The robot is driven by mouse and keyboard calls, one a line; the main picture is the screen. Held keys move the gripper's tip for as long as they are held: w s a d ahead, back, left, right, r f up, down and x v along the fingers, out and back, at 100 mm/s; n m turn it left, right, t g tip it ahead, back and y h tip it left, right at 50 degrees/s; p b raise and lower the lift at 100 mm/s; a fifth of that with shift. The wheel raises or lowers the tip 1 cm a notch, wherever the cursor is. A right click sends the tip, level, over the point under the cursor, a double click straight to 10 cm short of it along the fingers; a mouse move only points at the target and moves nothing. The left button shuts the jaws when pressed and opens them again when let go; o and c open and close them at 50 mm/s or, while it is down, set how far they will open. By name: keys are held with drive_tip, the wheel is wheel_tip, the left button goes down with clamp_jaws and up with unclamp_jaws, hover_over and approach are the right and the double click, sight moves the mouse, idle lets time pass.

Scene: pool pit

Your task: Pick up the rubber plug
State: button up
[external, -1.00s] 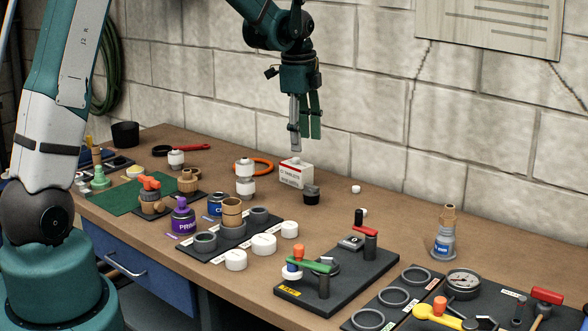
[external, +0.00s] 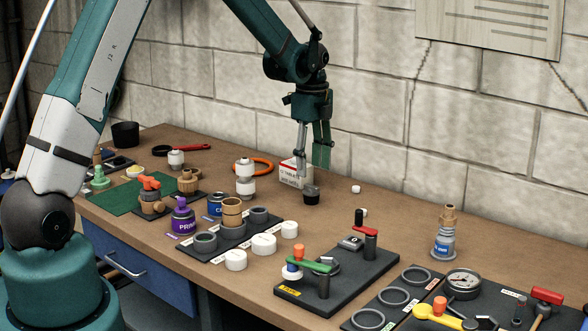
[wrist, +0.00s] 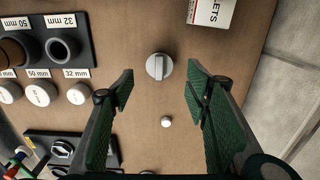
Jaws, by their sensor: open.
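The rubber plug (external: 311,195) is a small dark cylinder on the bench, just in front of the white and red tablets box. In the wrist view it looks like a grey disc with a raised bar across its top (wrist: 158,66). My gripper (external: 312,168) is open and points down above the plug, apart from it. In the wrist view the plug lies between and slightly beyond the two green fingertips (wrist: 160,84). Nothing is between the fingers.
The tablets box (wrist: 208,12) stands close to the plug on the wall side. A small white piece (wrist: 167,122) lies nearby. The pipe-fitting board (external: 215,243) is to the left, and the valve board (external: 340,290) is nearer the front. Bench around the plug is mostly clear.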

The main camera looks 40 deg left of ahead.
sight(312, 186)
drive_tip(key=shift+f, duration=0.1)
drive_tip(key=shift+f, duration=1.2)
drive_tip(key=shift+f, duration=0.1)
drive_tip(key=shift+d+f, duration=0.1)
drive_tip(key=shift+f, duration=2.4)
drive_tip(key=shift+c, duration=0.2)
drive_tip(key=c, duration=0.9)
